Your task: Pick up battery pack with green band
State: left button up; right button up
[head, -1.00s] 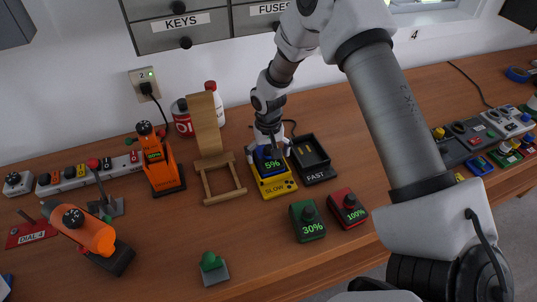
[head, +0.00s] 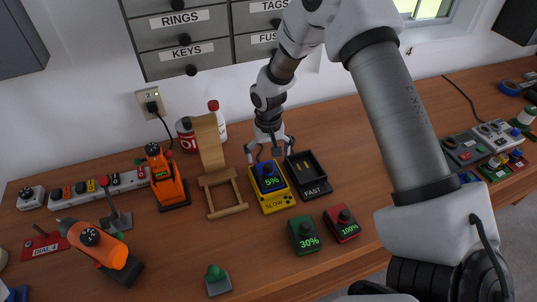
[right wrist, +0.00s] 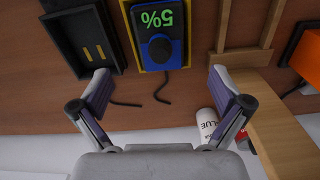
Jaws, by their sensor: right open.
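A green battery pack (head: 306,235) reading 30% stands on the bench, with a black knob on top. Beside it on the right is a red pack (head: 342,223) reading 100%. A blue pack (head: 268,177) reading 5% sits in the yellow SLOW charger (head: 279,202); the blue pack also shows in the right wrist view (right wrist: 160,48). I cannot make out a separate green band on any pack. My right gripper (head: 269,152) is open and empty, just behind the blue pack, its fingers apart in the right wrist view (right wrist: 160,80). My left gripper is out of view.
The black FAST charger (head: 313,187) is empty, right of the SLOW one. A wooden stand (head: 228,208) is close on the left. An orange drill (head: 100,247), a green-knobbed block (head: 217,280) and a lever (head: 114,212) are further left.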

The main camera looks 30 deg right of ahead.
aim_at(307, 239)
jog(key=k, duration=1)
